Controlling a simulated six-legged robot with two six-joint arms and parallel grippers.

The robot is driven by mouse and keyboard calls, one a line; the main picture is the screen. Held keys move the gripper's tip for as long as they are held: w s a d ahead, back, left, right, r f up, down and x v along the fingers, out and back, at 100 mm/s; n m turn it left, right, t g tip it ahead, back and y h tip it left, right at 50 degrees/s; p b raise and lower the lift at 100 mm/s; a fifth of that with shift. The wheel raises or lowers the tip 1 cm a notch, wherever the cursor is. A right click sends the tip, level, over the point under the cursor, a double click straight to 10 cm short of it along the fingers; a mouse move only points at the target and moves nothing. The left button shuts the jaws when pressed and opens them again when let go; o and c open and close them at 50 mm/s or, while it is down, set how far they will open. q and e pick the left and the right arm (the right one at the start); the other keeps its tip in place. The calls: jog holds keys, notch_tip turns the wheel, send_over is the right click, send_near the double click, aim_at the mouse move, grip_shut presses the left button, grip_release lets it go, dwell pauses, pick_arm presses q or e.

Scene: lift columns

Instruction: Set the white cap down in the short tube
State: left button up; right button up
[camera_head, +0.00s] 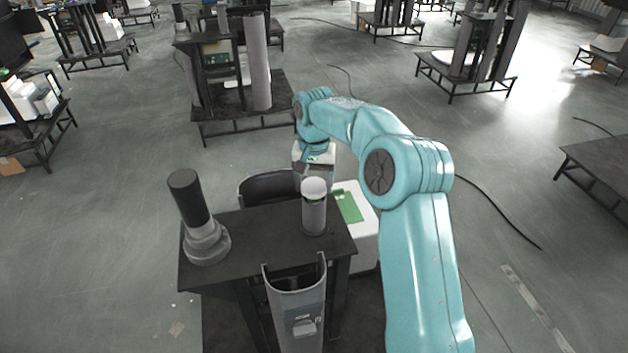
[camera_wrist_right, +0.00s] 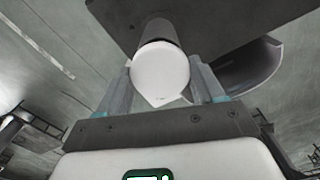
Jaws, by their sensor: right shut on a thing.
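The white cap (camera_head: 314,187) shows at the top of the short grey tube (camera_head: 314,217), which stands upright at the right end of the dark table. I cannot tell whether the cap rests in the tube's mouth or is held just over it. In the right wrist view the cap (camera_wrist_right: 160,74) sits between the two fingers of my right gripper (camera_wrist_right: 161,85), with the tube (camera_wrist_right: 160,32) behind it. My right gripper (camera_head: 314,172) reaches in from the far side and is shut on the cap; its fingertips are mostly hidden in the head view. My left gripper is not in view.
A dark cylinder on a grey stepped base (camera_head: 206,240) stands at the table's left end. A curved grey shell (camera_head: 297,300) stands at the front, and a dark curved shell (camera_head: 268,188) at the back. A white box with a green label (camera_head: 358,205) is right of the tube.

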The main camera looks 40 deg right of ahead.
jog(key=shift+f, duration=0.3)
dwell(0.7)
jog(key=o, duration=1.1)
jog(key=shift+r, duration=0.1)
notch_tip(320, 180, up, 5)
jog(key=p, duration=0.4)
jog(key=shift+p, duration=0.3)
jog(key=shift+r+p, duration=0.5)
jog(key=shift+r, duration=0.45)
jog(key=shift+s+f, duration=0.1)
jog(key=shift+s, duration=0.05)
